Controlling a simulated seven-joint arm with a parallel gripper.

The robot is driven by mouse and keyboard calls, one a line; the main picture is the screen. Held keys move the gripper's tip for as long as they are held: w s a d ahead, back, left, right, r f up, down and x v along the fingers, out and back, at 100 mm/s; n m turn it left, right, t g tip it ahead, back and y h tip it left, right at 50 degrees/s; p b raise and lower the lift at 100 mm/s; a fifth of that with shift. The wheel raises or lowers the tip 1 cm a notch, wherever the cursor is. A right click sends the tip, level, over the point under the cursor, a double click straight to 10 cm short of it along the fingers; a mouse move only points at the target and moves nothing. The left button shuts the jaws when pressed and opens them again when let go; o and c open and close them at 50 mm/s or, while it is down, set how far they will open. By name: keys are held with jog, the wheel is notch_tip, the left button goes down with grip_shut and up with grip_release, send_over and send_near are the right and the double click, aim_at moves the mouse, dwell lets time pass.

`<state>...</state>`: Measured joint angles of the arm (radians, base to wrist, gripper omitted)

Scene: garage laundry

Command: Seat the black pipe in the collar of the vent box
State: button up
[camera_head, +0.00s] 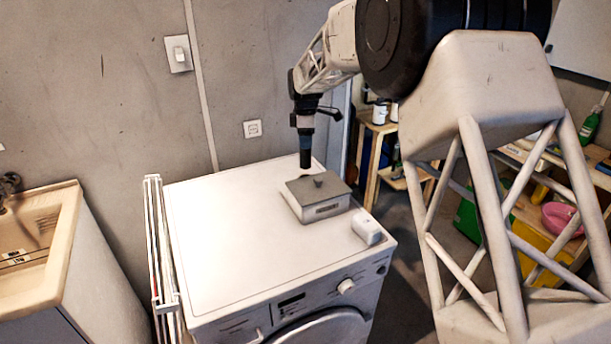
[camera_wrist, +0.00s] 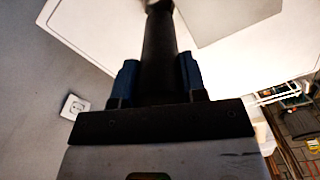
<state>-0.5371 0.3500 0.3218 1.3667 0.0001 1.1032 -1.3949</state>
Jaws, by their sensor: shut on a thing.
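My gripper (camera_head: 305,124) points down over the back of the washing machine. It is shut on the black pipe (camera_head: 306,157), which hangs upright below the fingers. In the wrist view the pipe (camera_wrist: 158,50) runs between the two blue fingers (camera_wrist: 158,80), its far end near the top edge. The vent box (camera_head: 326,211) is a low grey box on the machine top, with a small dark raised part on its lid. The pipe's lower end appears just behind and left of the box, apart from that part. A grey corner, likely the box (camera_wrist: 225,15), shows in the wrist view. The collar's opening cannot be made out.
The white washing machine (camera_head: 230,250) has a clear top left of the box. A small white object (camera_head: 366,227) sits near its right edge. A white folded rack (camera_head: 158,240) stands along its left side. The wall with a socket (camera_head: 252,129) is behind.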

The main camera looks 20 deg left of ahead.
aim_at(305, 163)
jog(key=shift+f, duration=2)
jog(key=shift+f, duration=0.1)
jog(key=shift+f, duration=2.4)
jog(key=shift+f, duration=0.1)
jog(key=o, duration=0.9)
notch_tip(305, 163, up, 12)
jog(key=shift+r, duration=0.1)
